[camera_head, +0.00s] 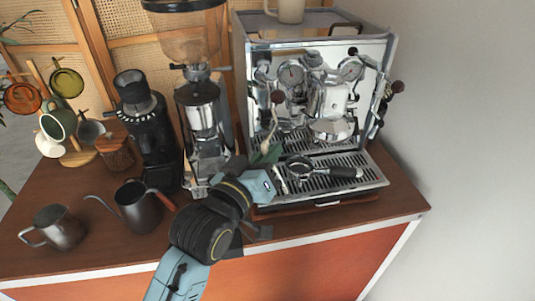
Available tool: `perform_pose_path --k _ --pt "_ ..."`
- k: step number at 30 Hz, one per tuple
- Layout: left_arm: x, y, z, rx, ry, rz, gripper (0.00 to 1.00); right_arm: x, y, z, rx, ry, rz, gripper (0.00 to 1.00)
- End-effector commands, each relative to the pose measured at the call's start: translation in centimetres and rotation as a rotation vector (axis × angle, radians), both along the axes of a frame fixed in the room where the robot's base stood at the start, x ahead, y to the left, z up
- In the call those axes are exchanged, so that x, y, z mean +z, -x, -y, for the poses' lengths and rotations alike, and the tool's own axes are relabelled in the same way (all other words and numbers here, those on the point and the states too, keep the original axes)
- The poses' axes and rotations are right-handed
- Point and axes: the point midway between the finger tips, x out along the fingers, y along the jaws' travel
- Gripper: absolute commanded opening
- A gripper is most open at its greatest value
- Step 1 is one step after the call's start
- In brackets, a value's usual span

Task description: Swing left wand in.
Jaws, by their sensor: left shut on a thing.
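The chrome espresso machine (315,75) stands at the right end of the cart. Its left wand (272,127) hangs at the machine's front left, below a dark round knob (277,97). My left gripper (269,155) reaches up from the lower middle and is shut on the lower end of the left wand. The fingers hide the wand's tip. My right gripper is out of the picture.
A portafilter (332,171) lies on the drip tray (352,186), just right of my left gripper. Two grinders (146,125) (203,118), a gooseneck kettle (139,207) and a steel pitcher (58,228) stand to the left. Mugs hang on a wooden rack (78,157).

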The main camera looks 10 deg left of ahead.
Motion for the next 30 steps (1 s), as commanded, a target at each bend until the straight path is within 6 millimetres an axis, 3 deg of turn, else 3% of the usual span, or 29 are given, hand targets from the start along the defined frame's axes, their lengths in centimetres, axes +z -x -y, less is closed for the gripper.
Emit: perform_pose_path --k 8,25,30 --pt "-0.8 -0.2 -0.1 0.0 -0.016 0.044 0.0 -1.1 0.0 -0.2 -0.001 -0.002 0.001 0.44" --pt "-4.7 -2.7 -0.9 0.001 -0.138 0.416 0.0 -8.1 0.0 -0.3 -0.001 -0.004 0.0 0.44" --pt "-5.3 -3.5 -1.2 0.0 -0.166 0.505 0.0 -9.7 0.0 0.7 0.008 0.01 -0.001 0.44"
